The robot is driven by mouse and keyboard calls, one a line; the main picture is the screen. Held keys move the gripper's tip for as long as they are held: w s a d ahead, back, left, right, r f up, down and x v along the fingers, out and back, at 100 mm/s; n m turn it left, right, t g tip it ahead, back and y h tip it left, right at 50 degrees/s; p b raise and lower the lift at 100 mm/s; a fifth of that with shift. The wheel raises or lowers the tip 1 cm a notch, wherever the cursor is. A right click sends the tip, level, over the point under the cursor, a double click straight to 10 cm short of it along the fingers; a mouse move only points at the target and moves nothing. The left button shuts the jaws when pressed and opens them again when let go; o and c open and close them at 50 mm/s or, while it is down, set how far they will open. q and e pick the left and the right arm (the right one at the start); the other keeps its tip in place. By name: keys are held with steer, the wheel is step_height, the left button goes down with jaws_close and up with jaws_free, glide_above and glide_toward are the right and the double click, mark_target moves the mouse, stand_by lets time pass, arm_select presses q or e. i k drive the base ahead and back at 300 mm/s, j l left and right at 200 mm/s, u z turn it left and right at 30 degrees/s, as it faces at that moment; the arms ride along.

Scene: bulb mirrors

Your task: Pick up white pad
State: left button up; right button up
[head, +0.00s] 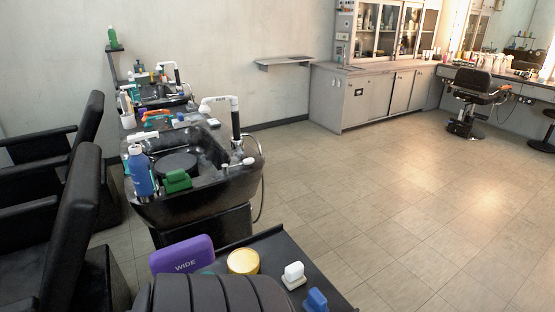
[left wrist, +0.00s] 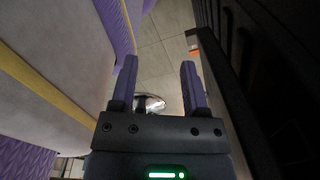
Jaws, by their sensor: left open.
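A small white block-shaped item (head: 293,275), which looks like the white pad, sits on the dark tray top (head: 268,245) at the bottom of the head view. Its lower edge is pale and its shape is small to make out. My left gripper (left wrist: 158,82) shows only in the left wrist view. Its two fingers are apart with nothing held between them. Floor and a small blurred bright object show beyond the fingers. The white pad cannot be made out in the left wrist view. My right gripper is in neither view.
Near the white item are a yellow round tub (head: 243,262), a blue item (head: 316,299) and a purple case (head: 182,255). A black wash basin (head: 190,200) with a blue bottle (head: 141,172) stands behind. Black chairs (head: 65,240) are at left. Floor at right is open.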

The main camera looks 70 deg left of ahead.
mark_target(294, 276)
steer(key=k+u, duration=0.15)
steer(key=u, duration=0.2)
steer(key=i+u, duration=0.1)
steer(key=u, duration=0.35)
steer(key=i+u, duration=0.1)
steer(key=u, duration=0.75)
steer(key=i+l+u, duration=0.15)
steer(key=u, duration=0.25)
steer(key=l+u, duration=0.1)
steer(key=u, duration=0.35)
steer(key=l+u, duration=0.1)
steer(key=l, duration=0.25)
